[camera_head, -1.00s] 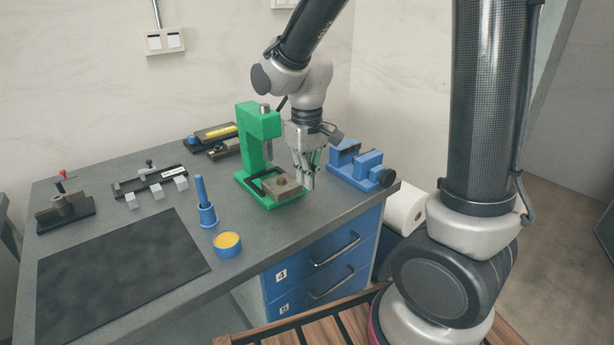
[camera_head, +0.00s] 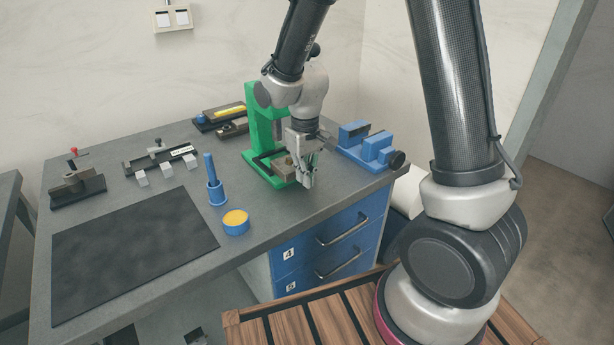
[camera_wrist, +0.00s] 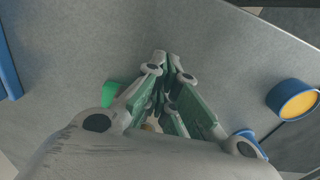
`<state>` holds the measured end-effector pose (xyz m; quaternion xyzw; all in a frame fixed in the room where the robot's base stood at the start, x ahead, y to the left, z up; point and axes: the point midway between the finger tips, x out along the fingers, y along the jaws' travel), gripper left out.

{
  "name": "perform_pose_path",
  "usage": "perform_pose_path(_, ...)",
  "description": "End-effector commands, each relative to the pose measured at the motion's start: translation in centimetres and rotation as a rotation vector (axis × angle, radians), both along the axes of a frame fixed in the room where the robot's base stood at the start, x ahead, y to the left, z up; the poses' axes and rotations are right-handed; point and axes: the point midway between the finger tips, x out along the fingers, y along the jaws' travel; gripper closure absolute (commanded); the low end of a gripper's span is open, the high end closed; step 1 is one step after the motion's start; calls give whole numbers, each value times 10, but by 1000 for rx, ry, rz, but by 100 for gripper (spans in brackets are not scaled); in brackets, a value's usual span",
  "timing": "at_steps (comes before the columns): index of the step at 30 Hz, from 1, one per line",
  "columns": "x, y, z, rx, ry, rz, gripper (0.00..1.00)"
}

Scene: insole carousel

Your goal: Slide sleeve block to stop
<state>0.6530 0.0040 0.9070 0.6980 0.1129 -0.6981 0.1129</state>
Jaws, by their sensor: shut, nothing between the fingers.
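The sleeve block (camera_head: 281,169) is a brown block with a brass-coloured round piece on top. It sits on the base of the green press (camera_head: 262,126), towards its front. My gripper (camera_head: 308,184) is shut and empty. It points down at the front right of the block and hides part of it. I cannot tell whether the fingers touch the block. In the wrist view my gripper's fingers (camera_wrist: 166,65) are close together, and a bit of the green press (camera_wrist: 116,94) shows beside them. The stop cannot be made out.
A blue vise (camera_head: 370,146) stands right of the press. A blue holder with a handle (camera_head: 216,190) and a yellow-filled blue tin (camera_head: 236,222) stand left of my gripper. A black mat (camera_head: 135,250) lies at the front left. The bench's front edge is close to my gripper.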

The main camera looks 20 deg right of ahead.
Motion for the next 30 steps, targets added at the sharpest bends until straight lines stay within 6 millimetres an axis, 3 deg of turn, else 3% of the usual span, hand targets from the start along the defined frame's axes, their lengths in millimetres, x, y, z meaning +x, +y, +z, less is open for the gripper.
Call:
perform_pose_path(4, 3, 1, 0, 0, 0, 0, 100)
perform_pose_path(13, 33, 11, 0, 0, -1, 0, 100)
perform_pose_path(23, 30, 10, 0, 0, 0, 0, 100)
perform_pose_path(30, 0, 0, 1, 0, 0, 0, 100)
